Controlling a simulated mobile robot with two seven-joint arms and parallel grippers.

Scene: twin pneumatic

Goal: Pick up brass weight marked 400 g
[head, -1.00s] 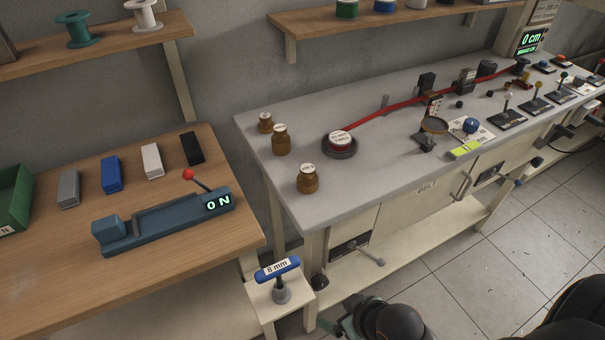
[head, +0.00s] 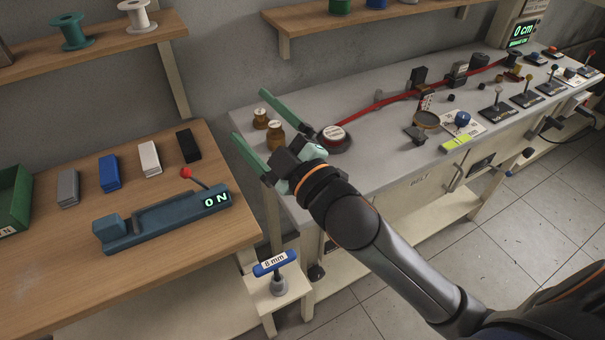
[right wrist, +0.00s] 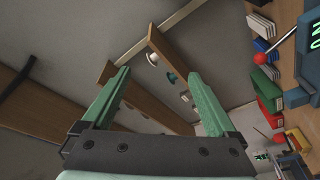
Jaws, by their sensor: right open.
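Two brass weights show on the grey bench's left end in the head view: a smaller one (head: 260,118) at the back and a larger one (head: 276,136) in front of it. Their white top labels are too small to read, so I cannot tell which is 400 g. A third weight, seen earlier, is hidden behind my right gripper. My right gripper (head: 249,114) is open and empty, its green fingers spread over the bench's left end near the weights. It also shows in the right wrist view (right wrist: 158,73), with no weight between the fingers. My left gripper is not in view.
A wooden table (head: 60,290) with a blue ON device (head: 160,219) is at left. A blue T-handle marked 8 mm (head: 274,263) stands between them.

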